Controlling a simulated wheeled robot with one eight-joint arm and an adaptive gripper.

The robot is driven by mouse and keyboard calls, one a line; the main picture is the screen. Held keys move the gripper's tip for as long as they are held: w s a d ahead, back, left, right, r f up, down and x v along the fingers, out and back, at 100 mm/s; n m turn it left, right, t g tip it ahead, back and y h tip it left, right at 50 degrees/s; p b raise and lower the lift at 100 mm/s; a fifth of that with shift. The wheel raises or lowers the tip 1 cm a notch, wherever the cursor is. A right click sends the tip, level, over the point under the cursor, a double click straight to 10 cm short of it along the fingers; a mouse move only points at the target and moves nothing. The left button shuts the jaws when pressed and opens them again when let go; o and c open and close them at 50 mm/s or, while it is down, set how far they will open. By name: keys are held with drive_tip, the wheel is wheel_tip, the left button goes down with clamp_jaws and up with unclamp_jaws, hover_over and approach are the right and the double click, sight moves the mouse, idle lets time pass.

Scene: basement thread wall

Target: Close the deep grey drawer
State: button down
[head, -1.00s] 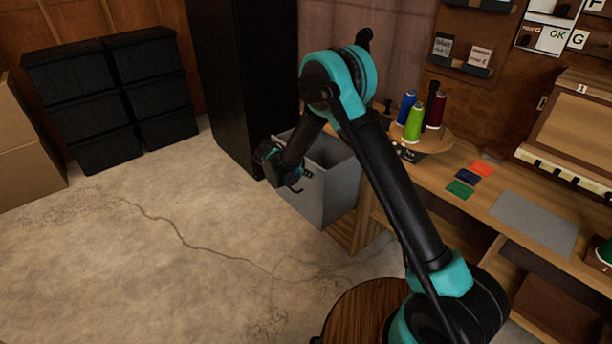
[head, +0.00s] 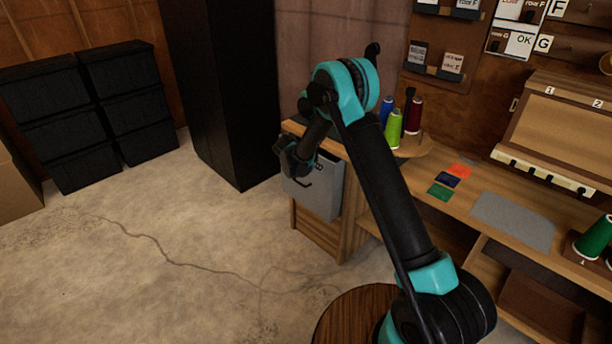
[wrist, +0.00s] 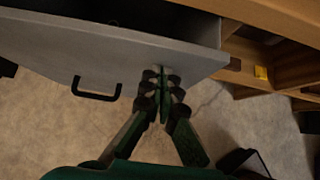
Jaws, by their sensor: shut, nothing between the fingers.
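The deep grey drawer (head: 322,193) is in the wooden workbench unit, in the middle of the head view, its front facing left toward the floor. In the wrist view its grey front (wrist: 130,55) crosses the top with a black handle (wrist: 95,96), and a dark strip of its inside shows behind the front's upper edge, so it stands partly open. My gripper (head: 290,160) is at the front, hiding part of it. In the wrist view my gripper (wrist: 163,84) is shut and empty, fingertips at the front's face, right of the handle; contact is hard to tell.
The wooden bench (head: 465,200) holds thread spools, colored cards and a grey mat (head: 513,219). A tall black cabinet (head: 222,90) stands behind the drawer. Black boxes (head: 90,110) are stacked at the far left. A round wooden stool top (head: 350,318) is near my arm. The left floor is clear.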

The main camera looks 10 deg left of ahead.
drive_tip(key=w+d, duration=0.5)
drive_tip(key=w, duration=0.1)
drive_tip(key=shift+w, duration=0.15)
drive_tip(key=shift+r, duration=0.1)
